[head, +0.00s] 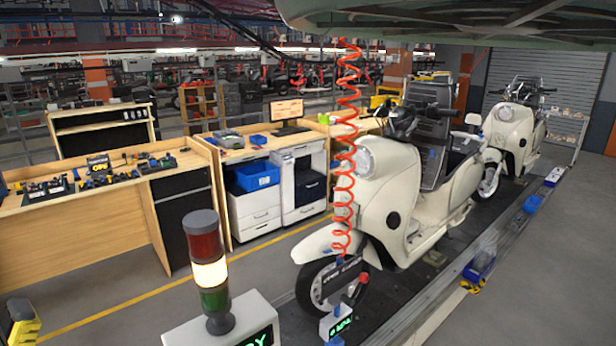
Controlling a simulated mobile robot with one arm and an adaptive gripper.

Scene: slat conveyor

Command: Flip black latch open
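I cannot pick out a black latch with certainty in the head view. A cream scooter (400,190) stands upright on the slat conveyor (400,305), its front wheel toward me. A second cream scooter (512,130) stands behind it at the right. A red coiled hose (345,140) hangs in front of the near scooter. A dark tool with a red knob (345,280) hangs at its lower end, by the front wheel. My gripper does not show in this view.
A signal tower (208,262) with its middle section lit stands on a white box in front. Wooden workbenches (110,225) with tools line the left, with a white cabinet (300,180) beside them. A blue bin (480,267) sits at the conveyor's right edge. The grey floor at right is clear.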

